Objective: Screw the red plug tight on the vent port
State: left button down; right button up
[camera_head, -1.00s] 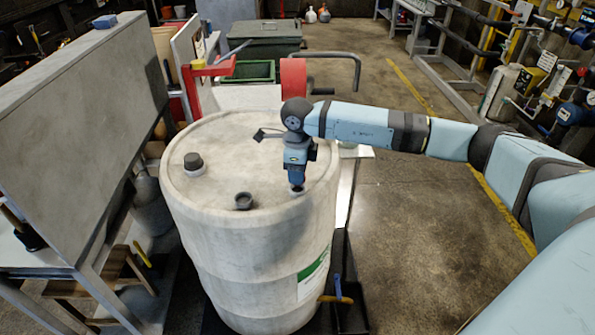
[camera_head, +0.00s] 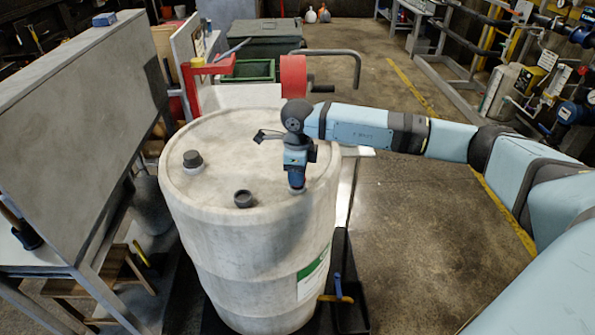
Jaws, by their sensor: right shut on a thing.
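A large pale grey drum (camera_head: 260,245) stands upright in the middle. On its top are a dark capped port (camera_head: 194,160) at the left and a dark open-looking ring (camera_head: 244,199) near the front. My right gripper (camera_head: 297,189) points straight down at the right part of the drum top, its fingertips just at the surface. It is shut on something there. The red plug and the vent port are not visible; the fingers hide what lies beneath them. My left gripper is not in the picture.
Open floor (camera_head: 420,240) lies to the right, below my arm.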

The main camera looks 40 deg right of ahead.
jog(key=shift+f+b, duration=0.3)
jog(key=shift+f, duration=0.2)
jog(key=shift+b, duration=0.3)
dwell(1.1)
jog(key=shift+f+b, duration=0.25)
jog(key=shift+b, duration=0.05)
jog(key=shift+r, duration=0.1)
jog(key=shift+o, duration=0.7)
jog(key=shift+c, duration=0.8)
jog(key=m, duration=0.4)
jog(key=shift+m+p, duration=0.35)
jog(key=shift+m, duration=0.05)
